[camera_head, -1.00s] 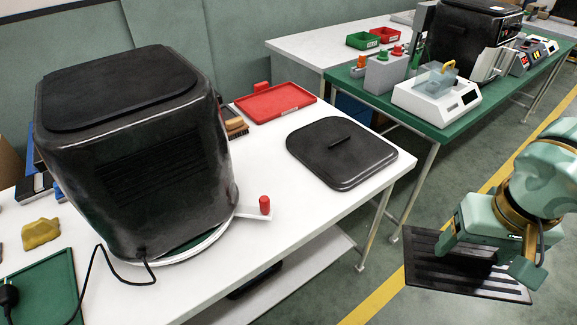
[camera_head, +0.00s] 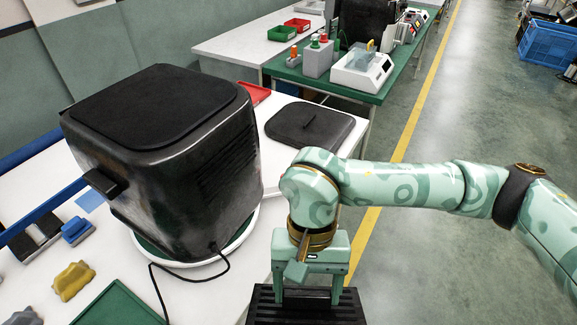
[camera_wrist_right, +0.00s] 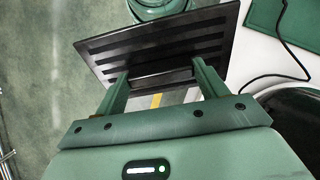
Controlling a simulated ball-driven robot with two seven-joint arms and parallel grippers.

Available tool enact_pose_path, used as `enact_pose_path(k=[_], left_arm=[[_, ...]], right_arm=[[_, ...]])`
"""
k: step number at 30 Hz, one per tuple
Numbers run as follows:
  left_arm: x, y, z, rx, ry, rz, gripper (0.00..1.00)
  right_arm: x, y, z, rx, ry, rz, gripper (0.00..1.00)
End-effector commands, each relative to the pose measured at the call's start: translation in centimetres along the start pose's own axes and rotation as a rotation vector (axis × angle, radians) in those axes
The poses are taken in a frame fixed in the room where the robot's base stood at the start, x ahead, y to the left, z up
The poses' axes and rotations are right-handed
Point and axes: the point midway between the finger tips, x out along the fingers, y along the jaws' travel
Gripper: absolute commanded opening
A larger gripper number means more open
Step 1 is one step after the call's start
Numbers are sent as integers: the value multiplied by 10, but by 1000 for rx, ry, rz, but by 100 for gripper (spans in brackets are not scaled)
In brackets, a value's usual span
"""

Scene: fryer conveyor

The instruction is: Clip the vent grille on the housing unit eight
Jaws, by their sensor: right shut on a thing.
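The vent grille (camera_head: 305,312) is a flat black slatted panel, held low in front of the white table. It also shows in the right wrist view (camera_wrist_right: 150,48). My right gripper (camera_head: 308,294) is shut on it, with one finger at each side of a raised part of the grille. The housing (camera_head: 155,150) is a large black box with rounded edges, on a round white turntable (camera_head: 190,262) at the left. A slotted face shows on its right side. The grille is apart from the housing. My left gripper is not in view.
A black lid (camera_head: 310,126) lies on the white table behind my right arm. A yellow lump (camera_head: 73,280), a green mat (camera_head: 120,305) and a black cable (camera_head: 160,290) lie near the front. A blue bar (camera_head: 45,210) reaches towards the housing from the left.

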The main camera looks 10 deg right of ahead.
Motion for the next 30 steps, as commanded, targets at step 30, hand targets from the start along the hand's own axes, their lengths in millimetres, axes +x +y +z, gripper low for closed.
enact_pose_path(k=[30], left_arm=[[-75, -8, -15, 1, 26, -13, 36]], right_arm=[[-133, -38, -104, 1341, -637, -1584, 40]])
